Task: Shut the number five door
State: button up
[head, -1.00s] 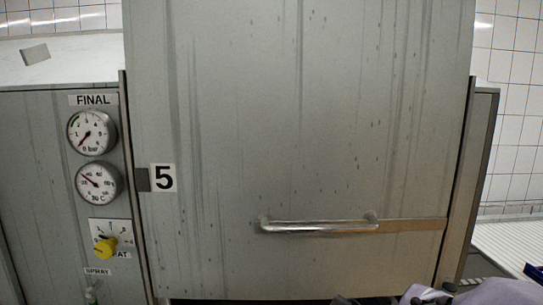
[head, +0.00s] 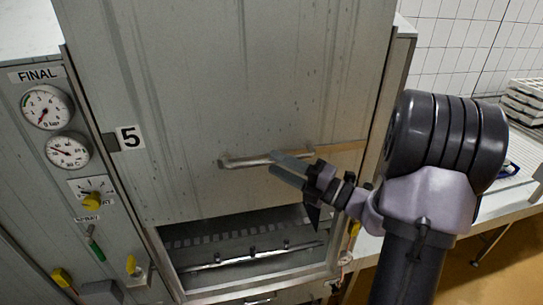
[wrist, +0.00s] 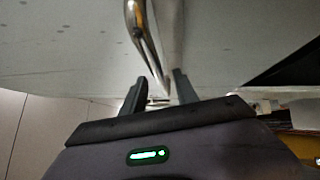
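The number five door (head: 220,90) is a tall grey metal panel marked with a "5" label (head: 130,137). It stands raised, with a dark opening (head: 240,235) showing below its bottom edge. Its horizontal bar handle (head: 245,162) is low on the panel. My gripper (head: 289,168) is at the right part of the handle, its two fingers apart. In the wrist view the handle (wrist: 146,45) runs down toward the gap between the fingers of my gripper (wrist: 160,95). Whether the fingers touch the bar, I cannot tell.
A control panel with two gauges (head: 46,106), a yellow knob (head: 92,200) and valves stands left of the door. A bar with small fittings (head: 250,256) crosses the opening. At right are a white bench (head: 505,200) and stacked pale trays (head: 525,100).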

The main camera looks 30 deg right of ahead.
jog(key=shift+x, duration=1.2)
jog(key=shift+c, duration=0.5)
grip_shut()
jog(key=shift+f, duration=0.15)
